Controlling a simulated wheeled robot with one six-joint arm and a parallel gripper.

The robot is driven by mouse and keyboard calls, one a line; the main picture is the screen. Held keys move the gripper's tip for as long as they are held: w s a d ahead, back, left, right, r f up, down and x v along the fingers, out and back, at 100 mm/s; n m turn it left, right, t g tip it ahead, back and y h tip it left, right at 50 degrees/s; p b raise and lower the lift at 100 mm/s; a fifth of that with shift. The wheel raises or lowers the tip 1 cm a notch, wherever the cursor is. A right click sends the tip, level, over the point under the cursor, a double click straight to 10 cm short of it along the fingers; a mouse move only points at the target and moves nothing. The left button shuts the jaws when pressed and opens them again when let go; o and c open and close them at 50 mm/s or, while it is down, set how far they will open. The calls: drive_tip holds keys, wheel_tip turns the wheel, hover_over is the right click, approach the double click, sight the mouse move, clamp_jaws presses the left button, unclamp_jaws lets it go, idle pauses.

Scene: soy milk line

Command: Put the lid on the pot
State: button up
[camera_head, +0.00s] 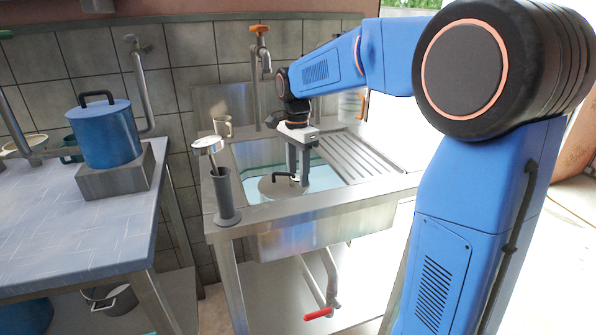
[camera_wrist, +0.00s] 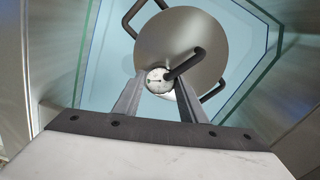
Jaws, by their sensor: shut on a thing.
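The round grey metal lid (camera_wrist: 180,35) has a black arched handle (camera_wrist: 187,64) and a small white dial (camera_wrist: 158,80) beside one end of it. In the head view the lid (camera_head: 266,188) is low in the sink. My gripper (camera_head: 298,182) points down and is shut on the lid, at the handle's end by the dial. The pot below is mostly hidden; its black side handles (camera_wrist: 213,91) stick out past the lid on opposite sides. The lid looks centred over it. I cannot tell whether it touches the rim.
Water surrounds the pot in the metal sink (camera_head: 326,212), with a ribbed drainboard (camera_head: 362,157) at its right. A cylindrical holder (camera_head: 225,197) with a round-headed tool stands on the front left corner. A tap (camera_head: 262,58) rises behind. A blue lidded pot (camera_head: 104,133) stands on the left table.

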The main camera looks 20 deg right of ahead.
drive_tip(key=shift+f, duration=0.4)
drive_tip(key=o, duration=1.2)
drive_tip(key=shift+c, duration=0.2)
wheel_tip(320, 180, up, 17)
drive_tip(key=shift+w+r, duration=0.2)
drive_tip(key=shift+w, duration=0.05)
